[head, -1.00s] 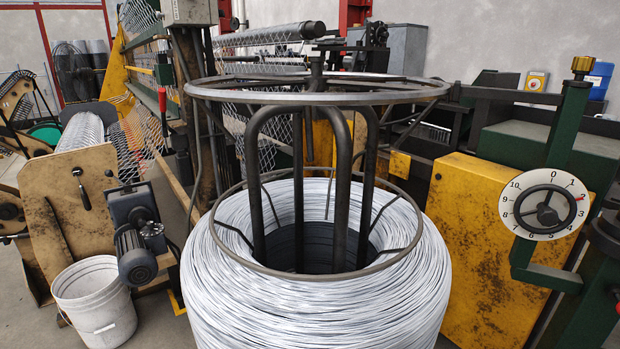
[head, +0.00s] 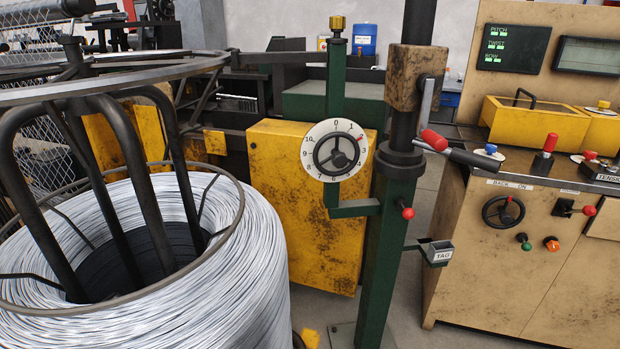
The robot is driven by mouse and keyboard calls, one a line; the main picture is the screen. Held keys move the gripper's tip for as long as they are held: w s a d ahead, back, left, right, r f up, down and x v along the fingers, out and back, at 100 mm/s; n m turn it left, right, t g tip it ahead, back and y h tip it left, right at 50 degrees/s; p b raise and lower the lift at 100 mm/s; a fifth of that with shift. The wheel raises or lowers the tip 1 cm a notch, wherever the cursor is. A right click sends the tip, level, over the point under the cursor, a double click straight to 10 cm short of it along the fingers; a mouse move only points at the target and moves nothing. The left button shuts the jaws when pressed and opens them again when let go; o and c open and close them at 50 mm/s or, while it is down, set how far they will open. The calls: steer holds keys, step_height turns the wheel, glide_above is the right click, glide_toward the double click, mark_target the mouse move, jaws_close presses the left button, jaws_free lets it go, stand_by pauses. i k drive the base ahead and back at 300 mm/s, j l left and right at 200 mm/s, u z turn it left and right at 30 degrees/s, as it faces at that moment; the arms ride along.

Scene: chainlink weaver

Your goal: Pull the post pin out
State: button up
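The green post (head: 376,262) stands right of centre in the head view, with a dark round mast (head: 418,22) rising from its top. A red ball knob (head: 407,213) sticks out of the post's right side below the dark collar; it looks like the head of the post pin, and any shank inside the post is hidden. A tan worn block (head: 415,78) sits on the mast, with a lever and red grip (head: 434,139) at its right. My gripper is not in view.
A numbered dial (head: 335,150) is on a green bracket left of the post. A large wire coil (head: 250,290) fills the lower left. A yellow cabinet (head: 310,220) stands behind. A tan control console (head: 500,250) stands right. A small TAG tray (head: 438,252) juts from the post.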

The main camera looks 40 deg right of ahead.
mark_target(408, 213)
steer(key=z, duration=1.1)
